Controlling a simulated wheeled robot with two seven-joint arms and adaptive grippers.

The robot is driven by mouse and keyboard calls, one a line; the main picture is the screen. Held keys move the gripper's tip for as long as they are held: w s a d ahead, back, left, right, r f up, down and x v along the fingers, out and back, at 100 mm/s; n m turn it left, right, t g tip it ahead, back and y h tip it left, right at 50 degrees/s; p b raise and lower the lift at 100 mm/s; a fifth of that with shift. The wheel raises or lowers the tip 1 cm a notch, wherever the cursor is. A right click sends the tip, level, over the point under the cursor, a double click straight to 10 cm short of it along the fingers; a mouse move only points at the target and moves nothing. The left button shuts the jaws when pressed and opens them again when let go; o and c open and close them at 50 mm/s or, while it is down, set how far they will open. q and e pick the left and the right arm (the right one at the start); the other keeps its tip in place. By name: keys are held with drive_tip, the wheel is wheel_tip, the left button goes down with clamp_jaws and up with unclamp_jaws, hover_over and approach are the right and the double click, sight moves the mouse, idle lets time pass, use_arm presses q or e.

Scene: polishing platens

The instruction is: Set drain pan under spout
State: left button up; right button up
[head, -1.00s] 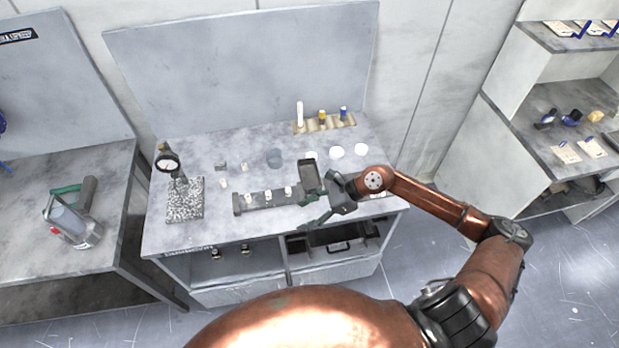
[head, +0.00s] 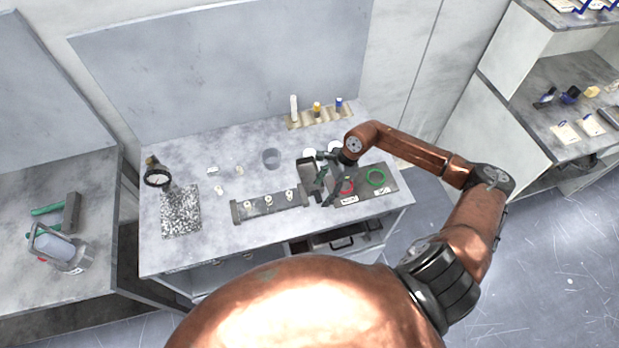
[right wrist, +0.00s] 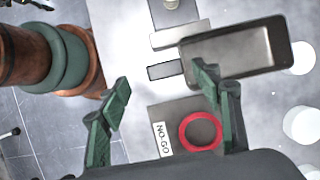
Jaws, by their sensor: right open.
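The drain pan is a dark, open, rectangular tray (head: 306,172) on the workbench, at the right end of a rail with several white-topped pieces. In the right wrist view the pan (right wrist: 262,48) is at the upper right, and its inside looks empty. My right gripper (head: 325,188) is beside the pan on its right, with its fingers apart. In the right wrist view the green fingers of the right gripper (right wrist: 160,88) are spread. The right-hand finger overlaps the pan's near left corner; I cannot tell whether they touch. I cannot make out a spout. My left gripper is not in view.
The grey rail (head: 268,205) lies left of the pan.

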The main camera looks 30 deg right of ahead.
sight(318, 195)
drive_tip(key=f, duration=0.1)
drive_tip(key=f+p, duration=0.1)
drive_tip(key=w+a+f, duration=0.1)
drive_tip(key=shift+w+f, duration=0.1)
drive_tip(key=shift+f, duration=0.15)
drive_tip(key=shift+a+f, duration=0.25)
drive_tip(key=shift+f, duration=0.35)
drive_tip(key=c, duration=1.2)
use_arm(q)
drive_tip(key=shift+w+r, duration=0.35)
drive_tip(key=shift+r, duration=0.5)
use_arm(e)
drive_tip(key=shift+c, duration=1.4)
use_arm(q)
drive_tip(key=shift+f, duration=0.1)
use_arm(e)
drive_tip(key=shift+r, duration=0.15)
